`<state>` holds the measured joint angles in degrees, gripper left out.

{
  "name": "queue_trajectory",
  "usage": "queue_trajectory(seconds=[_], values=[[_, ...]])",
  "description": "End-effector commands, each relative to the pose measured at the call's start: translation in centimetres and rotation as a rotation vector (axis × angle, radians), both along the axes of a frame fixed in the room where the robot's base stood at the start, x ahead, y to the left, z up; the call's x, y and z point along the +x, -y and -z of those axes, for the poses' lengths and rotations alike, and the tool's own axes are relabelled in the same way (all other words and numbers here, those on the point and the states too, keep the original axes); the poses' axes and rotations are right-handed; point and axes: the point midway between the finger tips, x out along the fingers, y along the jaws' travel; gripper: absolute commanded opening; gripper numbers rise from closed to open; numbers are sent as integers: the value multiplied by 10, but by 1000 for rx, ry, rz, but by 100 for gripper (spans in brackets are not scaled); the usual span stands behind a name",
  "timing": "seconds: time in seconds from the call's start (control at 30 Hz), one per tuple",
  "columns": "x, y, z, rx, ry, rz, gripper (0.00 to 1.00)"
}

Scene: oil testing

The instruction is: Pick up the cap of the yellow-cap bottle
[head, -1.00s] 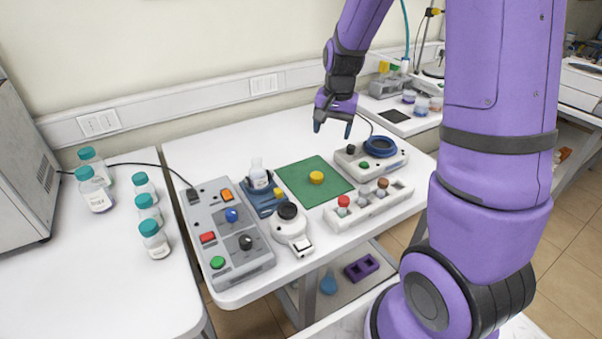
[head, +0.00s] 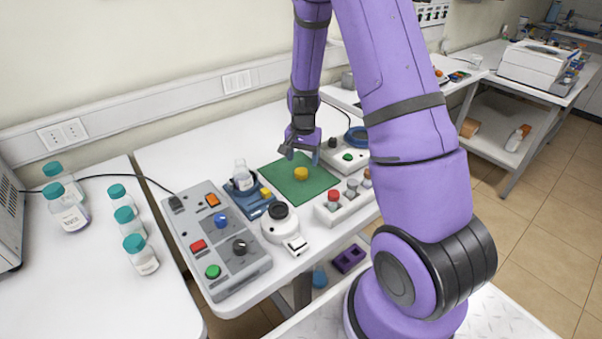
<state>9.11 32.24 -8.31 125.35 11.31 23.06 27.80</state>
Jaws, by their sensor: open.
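A yellow cap (head: 301,174) lies on a green mat (head: 318,186) on the white table. A clear bottle without a cap (head: 242,174) stands in a blue holder (head: 252,202) to the left of the mat. My gripper (head: 302,158) is open and empty, pointing down. In the picture its fingertips are just above the yellow cap. I cannot tell the exact height between them.
A grey control box (head: 217,240) with coloured buttons stands at the left of the table. Several teal-capped bottles (head: 140,254) stand on the left table.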

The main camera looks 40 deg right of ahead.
Motion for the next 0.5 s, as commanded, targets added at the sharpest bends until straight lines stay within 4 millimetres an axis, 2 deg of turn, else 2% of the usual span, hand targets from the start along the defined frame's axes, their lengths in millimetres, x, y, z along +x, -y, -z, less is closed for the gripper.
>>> queue_trajectory(seconds=[0.3,0.5], values=[[3,-2,39,1,-2,0,69],[4,-2,50,0,0,-1,69]])
